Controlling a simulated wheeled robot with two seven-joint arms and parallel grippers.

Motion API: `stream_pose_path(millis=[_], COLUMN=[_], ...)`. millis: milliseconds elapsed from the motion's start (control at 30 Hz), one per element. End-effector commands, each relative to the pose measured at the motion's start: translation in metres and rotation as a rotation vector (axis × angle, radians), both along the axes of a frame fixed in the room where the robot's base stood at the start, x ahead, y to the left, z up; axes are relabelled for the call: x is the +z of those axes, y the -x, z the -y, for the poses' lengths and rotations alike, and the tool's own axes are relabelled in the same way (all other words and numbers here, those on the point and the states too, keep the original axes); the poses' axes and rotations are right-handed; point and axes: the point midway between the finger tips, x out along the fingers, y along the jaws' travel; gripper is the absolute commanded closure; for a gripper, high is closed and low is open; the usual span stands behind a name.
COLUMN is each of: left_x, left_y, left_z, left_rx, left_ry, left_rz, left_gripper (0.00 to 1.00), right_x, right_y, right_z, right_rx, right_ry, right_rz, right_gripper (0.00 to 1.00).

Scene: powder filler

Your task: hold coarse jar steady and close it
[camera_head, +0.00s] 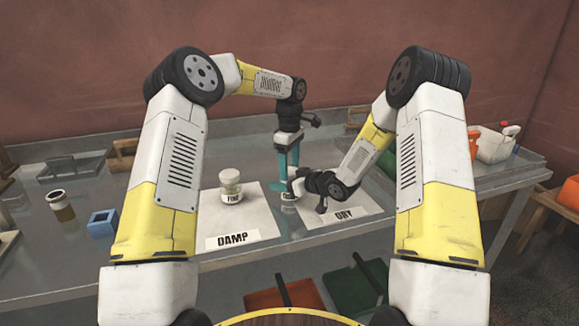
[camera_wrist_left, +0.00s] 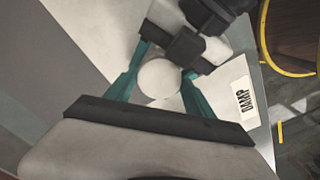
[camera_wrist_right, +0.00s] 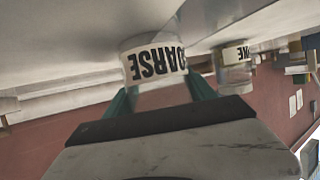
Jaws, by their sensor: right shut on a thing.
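The coarse jar (camera_wrist_right: 155,62) is clear with a white COARSE label and shows inverted in the right wrist view. In the head view it is mostly hidden behind my grippers. My right gripper (camera_wrist_right: 160,98) is shut on it from the side. My left gripper (camera_head: 283,176) points straight down above the jar. In the left wrist view a round whitish top (camera_wrist_left: 160,78) lies between the teal fingers of the left gripper (camera_wrist_left: 160,88), which look slightly apart from it. I cannot tell whether this top is a seated lid.
The fine jar (camera_head: 231,188) stands on the DAMP mat (camera_head: 258,222), left of my grippers. The DRY mat (camera_head: 345,207) lies to the right. A white caddy (camera_head: 495,145) stands at the back right.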

Motion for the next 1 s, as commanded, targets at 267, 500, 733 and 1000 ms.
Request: stream_pose_path(millis=[267, 500, 733, 1000], left_x=[0.0001, 0.0004, -0.0001, -0.0002], left_y=[0.0001, 0.0, -0.0004, -0.0005], left_z=[0.0, 0.0005, 0.0002, 0.0001], left_rx=[0.0, -0.2, -0.64, -0.851], left_ry=[0.0, -0.001, 0.0, 0.001], left_rz=[-0.001, 0.0, 0.0, 0.0], left_gripper=[0.92, 0.92, 0.92, 0.92], right_x=[0.0001, 0.0001, 0.0001, 0.0001], right_y=[-0.0001, -0.0003, -0.0004, -0.0005], right_z=[0.0, 0.0003, 0.0005, 0.0006], right_rx=[0.0, -0.001, -0.001, -0.002], right_ry=[0.0, 0.0, 0.0, 0.0], right_rz=[0.0, 0.0, 0.0, 0.0], right_gripper=[1.0, 1.0, 1.0, 1.0])
